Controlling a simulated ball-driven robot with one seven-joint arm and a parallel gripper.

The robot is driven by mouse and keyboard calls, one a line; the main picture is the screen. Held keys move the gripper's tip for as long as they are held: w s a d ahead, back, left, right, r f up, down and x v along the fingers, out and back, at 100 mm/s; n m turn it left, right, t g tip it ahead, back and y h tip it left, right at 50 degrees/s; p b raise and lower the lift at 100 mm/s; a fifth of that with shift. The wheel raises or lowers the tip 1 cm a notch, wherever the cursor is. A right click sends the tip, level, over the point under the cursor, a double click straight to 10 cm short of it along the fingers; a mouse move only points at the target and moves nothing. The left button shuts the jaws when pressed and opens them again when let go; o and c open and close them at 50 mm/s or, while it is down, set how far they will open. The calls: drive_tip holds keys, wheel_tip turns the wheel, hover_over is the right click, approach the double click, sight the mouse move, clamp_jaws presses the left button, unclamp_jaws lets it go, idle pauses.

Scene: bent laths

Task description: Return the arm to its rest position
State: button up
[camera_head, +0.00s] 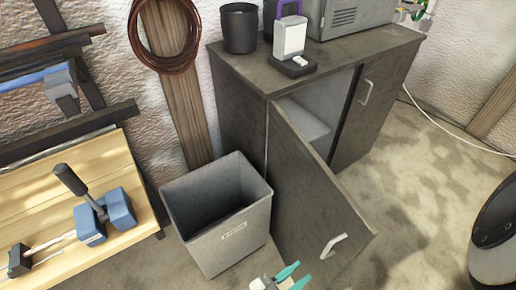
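My gripper (292,277) shows at the bottom edge of the head view, with a white body and two teal fingers. The fingers are apart, and I see nothing between them. It is in front of the open door (312,205) of a dark grey cabinet (240,115), to the left of the door's handle (333,246). I cannot tell whether it touches the door. Most of my arm is outside the picture.
A grey bin (222,247) stands left of the door. A wooden bench (35,210) with blue-and-black tools is at the left. A black cup (240,28) and a purple-handled device (290,35) stand on the cabinet. The floor (415,200) to the right is mostly clear.

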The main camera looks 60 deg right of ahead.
drive_tip(key=w+d+f+n+t+y, duration=0.25)
drive_tip(key=w+n+t+y, duration=0.3)
drive_tip(key=n+t, duration=0.3)
drive_tip(key=w+d+f+n+t+y, duration=0.2)
drive_tip(key=w+f+n+t+y, duration=0.3)
drive_tip(key=n+t, duration=0.4)
drive_tip(key=s+a+r+n+g+y, duration=0.1)
drive_tip(key=s+r+n+g+y, duration=0.3)
drive_tip(key=g, duration=0.5)
wheel_tip(320, 180, up, 4)
drive_tip(key=shift+s+a+f+g+y, duration=0.1)
drive_tip(key=shift+s+a+g+y, duration=0.25)
drive_tip(key=shift+s+y, duration=0.75)
drive_tip(key=shift+s+d+n, duration=0.1)
drive_tip(key=shift+n, duration=0.15)
